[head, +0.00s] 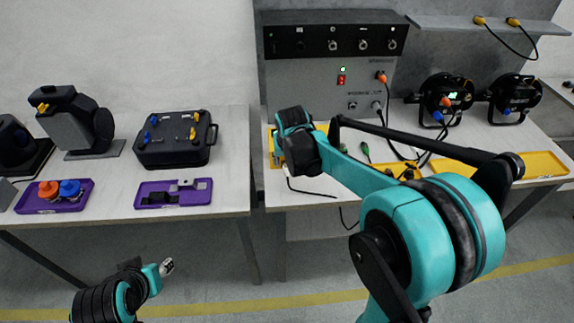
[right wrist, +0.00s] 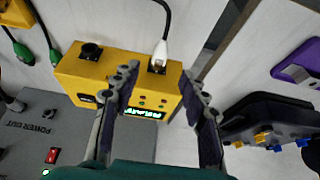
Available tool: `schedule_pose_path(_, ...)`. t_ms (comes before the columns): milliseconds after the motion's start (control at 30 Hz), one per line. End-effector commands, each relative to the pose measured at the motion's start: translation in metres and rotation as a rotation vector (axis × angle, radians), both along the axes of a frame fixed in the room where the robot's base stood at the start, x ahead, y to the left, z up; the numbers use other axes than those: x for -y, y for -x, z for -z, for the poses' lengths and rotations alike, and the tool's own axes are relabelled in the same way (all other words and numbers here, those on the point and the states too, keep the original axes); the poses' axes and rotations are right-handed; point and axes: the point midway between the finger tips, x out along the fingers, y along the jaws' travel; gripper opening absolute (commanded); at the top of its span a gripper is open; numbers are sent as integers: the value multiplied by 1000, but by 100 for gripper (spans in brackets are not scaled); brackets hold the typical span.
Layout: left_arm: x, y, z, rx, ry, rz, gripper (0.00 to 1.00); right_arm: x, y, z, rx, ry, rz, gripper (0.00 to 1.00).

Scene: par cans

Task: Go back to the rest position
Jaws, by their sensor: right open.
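My right arm reaches over the right bench in the head view, its wrist in front of a yellow box (head: 269,148) at the bench's left side. In the right wrist view my right gripper (right wrist: 160,80) is open. Its fingers stand apart over the yellow box (right wrist: 88,68), with nothing seen held between them. A white plug (right wrist: 160,50) on a black cable sits in a socket of the box, beyond the fingertips. The box has a lit green display (right wrist: 144,114). My left gripper (head: 167,267) is low at the left, in front of the left bench; its jaw opening is too small to judge.
The left bench (head: 235,150) holds a black case (head: 175,157), purple trays (head: 195,196) and a black lamp-like device (head: 88,120). A grey control panel (head: 330,85) and two par cans (head: 445,92) stand on the right bench. Loose cables lie near my right arm.

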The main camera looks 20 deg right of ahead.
Motion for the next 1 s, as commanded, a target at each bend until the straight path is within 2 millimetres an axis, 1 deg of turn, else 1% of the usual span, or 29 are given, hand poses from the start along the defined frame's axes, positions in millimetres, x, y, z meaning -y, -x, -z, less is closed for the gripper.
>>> schedule_pose_path(33, 0, 0, 0, 0, 0, 0, 40, -1, 5, -10, 0, 0, 0, 44)
schedule_pose_path(100, 0, 0, 0, 0, 0, 0, 40, -2, 10, -21, 0, 0, 0, 44)
schedule_pose_path(200, 0, 0, 0, 0, 0, 0, 40, -4, 15, -34, 0, 0, 0, 44)
schedule_pose_path(333, 0, 0, 0, 0, 0, 0, 40, -5, 18, -42, 0, 0, -1, 44)
schedule_pose_path(467, 0, 0, 0, 0, 0, 0, 40, -5, 19, -44, 0, 0, -1, 44)
schedule_pose_path(567, 0, 0, 0, 0, 0, 0, 40, -6, 26, -46, 5, 0, -7, 44)
schedule_pose_path(667, 0, 0, 0, 0, 0, 0, 40, -10, 47, -52, 19, 0, -29, 44)
schedule_pose_path(767, 0, 0, 0, 0, 0, 0, 40, -17, 81, -59, 47, 2, -65, 44)
schedule_pose_path(800, 0, 0, 0, 0, 0, 0, 40, -19, 98, -61, 61, 3, -81, 44)
schedule_pose_path(833, 0, 0, 0, 0, 0, 0, 40, -22, 110, -61, 71, 5, -94, 44)
schedule_pose_path(900, 0, 0, 0, 0, 0, 0, 40, -26, 137, -60, 95, 6, -123, 44)
schedule_pose_path(1000, 0, 0, 0, 0, 0, 0, 40, -32, 173, -53, 128, 11, -163, 44)
